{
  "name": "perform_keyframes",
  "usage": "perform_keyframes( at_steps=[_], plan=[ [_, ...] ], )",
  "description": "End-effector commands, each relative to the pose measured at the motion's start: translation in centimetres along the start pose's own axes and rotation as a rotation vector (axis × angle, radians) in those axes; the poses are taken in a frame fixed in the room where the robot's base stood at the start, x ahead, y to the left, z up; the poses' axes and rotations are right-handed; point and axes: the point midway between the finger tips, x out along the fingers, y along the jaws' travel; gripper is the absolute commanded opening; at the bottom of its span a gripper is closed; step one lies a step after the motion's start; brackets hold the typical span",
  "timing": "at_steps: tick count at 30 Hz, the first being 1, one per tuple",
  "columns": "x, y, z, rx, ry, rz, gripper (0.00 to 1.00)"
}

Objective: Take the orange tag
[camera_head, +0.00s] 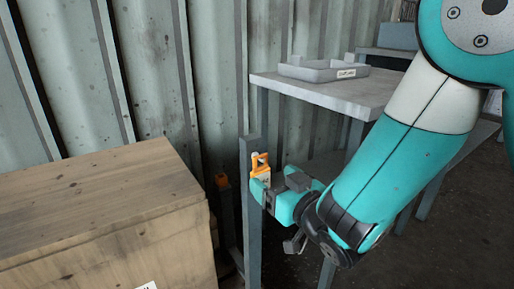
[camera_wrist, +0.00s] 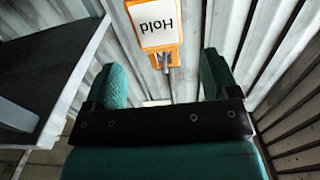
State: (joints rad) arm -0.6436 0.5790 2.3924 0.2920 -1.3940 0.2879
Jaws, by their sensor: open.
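The orange tag (camera_head: 259,161) shows at the upper end of a grey post, just beyond my gripper's fingertips in the head view. In the wrist view the tag (camera_wrist: 157,24) has a white face with the word "Hold" upside down, and a small metal peg or clip shows at its end. My gripper (camera_head: 264,187) is open. In the wrist view its two teal fingers (camera_wrist: 161,76) stand wide apart with nothing between them but the view of the wall, and the tag lies ahead of them. Whether a finger touches the tag cannot be told.
A wooden crate (camera_head: 95,215) stands at the left. The grey post (camera_head: 252,235) rises close to my gripper. A grey table (camera_head: 335,95) behind bears a grey labelled tray (camera_head: 318,73). A corrugated wall (camera_head: 150,70) closes the back.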

Motion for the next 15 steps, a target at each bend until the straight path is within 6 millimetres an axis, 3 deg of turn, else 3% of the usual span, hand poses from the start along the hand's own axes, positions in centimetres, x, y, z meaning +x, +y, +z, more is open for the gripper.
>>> perform_keyframes(
  at_steps=[1,6,15],
  plan=[
    [0.9,0.0,-0.7,-0.001,-0.004,0.0,0.81],
    [3.5,-0.1,-0.8,0.0,-0.003,-0.001,0.81],
    [6.4,-0.1,-0.5,0.0,-0.002,-0.002,0.81]
  ],
)
